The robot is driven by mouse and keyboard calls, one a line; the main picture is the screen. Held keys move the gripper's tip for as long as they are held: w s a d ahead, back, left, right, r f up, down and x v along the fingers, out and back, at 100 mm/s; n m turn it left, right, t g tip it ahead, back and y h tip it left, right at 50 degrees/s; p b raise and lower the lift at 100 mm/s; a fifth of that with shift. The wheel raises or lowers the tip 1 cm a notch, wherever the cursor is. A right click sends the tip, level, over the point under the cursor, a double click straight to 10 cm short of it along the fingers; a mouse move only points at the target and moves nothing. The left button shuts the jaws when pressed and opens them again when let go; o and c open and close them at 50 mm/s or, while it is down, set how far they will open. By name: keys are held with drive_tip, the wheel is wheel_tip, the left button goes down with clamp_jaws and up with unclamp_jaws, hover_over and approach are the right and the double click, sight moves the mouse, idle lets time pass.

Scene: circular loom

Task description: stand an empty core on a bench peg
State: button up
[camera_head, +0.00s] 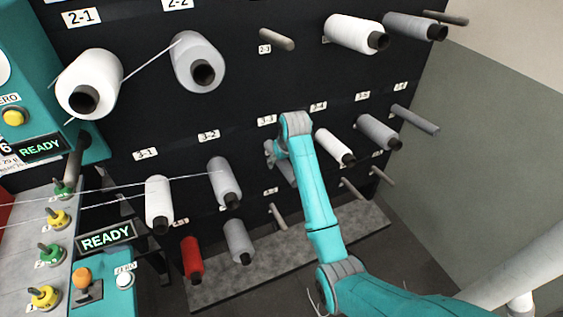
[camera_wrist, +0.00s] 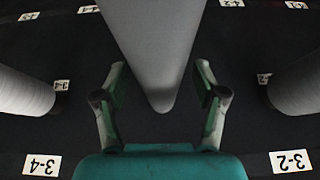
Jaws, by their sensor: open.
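My gripper (camera_wrist: 160,80) is open in the wrist view, with one finger on each side of a smooth grey tapered rod (camera_wrist: 156,40). The rod is wide at the top edge and narrows to a rounded end between and below the fingertips. I cannot tell whether it is a bare peg or an empty core; I see dark space between it and both fingers. In the head view my gripper (camera_head: 277,158) is at the black rack near label 3-3 (camera_head: 267,121), partly hidden by my arm. I see no bench peg that I can identify.
A white spool (camera_head: 334,146) stands right of my arm and a grey spool (camera_head: 225,182) to its left. Bare pegs show at 2-3 (camera_head: 276,38) and low on the rack (camera_head: 278,216). A red spool (camera_head: 192,258) hangs low left. White threads cross at left.

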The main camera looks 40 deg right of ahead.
clamp_jaws()
